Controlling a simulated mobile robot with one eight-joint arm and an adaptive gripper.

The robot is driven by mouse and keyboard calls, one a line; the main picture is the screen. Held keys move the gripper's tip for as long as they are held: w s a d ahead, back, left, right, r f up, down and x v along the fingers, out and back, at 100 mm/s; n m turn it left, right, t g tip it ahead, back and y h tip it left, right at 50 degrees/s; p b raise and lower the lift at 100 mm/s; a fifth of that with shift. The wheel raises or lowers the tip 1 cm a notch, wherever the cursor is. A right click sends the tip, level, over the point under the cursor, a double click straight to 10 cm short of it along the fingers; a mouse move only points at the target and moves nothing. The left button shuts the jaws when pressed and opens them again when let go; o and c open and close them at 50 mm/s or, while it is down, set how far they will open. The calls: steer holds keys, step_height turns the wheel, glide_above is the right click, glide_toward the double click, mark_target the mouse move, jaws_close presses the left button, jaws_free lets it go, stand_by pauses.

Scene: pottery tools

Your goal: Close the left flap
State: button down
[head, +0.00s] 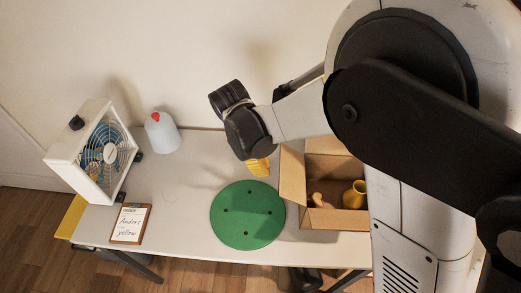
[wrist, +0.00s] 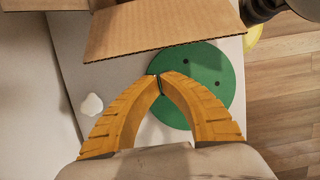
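The cardboard box (head: 336,219) stands at the right of the table, open at the top. Its left flap (head: 292,174) sticks up along the box's left side and is not folded over the opening. In the wrist view the flap (wrist: 165,30) is a broad brown panel just beyond my fingertips. My gripper (head: 259,167) has yellow fingers and is left of the flap, apart from it in the head view. In the wrist view the fingertips (wrist: 160,78) meet with nothing between them. My arm hides the box's right side.
Inside the box are a yellow vase (head: 354,195) and a tan wooden item (head: 320,201). A green disc (head: 247,215) lies left of the box. A fan (head: 97,154), a white bottle with a red cap (head: 162,133) and a clipboard (head: 130,223) stand or lie farther left.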

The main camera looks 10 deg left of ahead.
mark_target(293, 173)
steer(key=shift+w+d+r, duration=0.1)
steer(key=shift+d+r, duration=1)
steer(key=shift+d, duration=0.25)
steer(key=shift+r, duration=0.1)
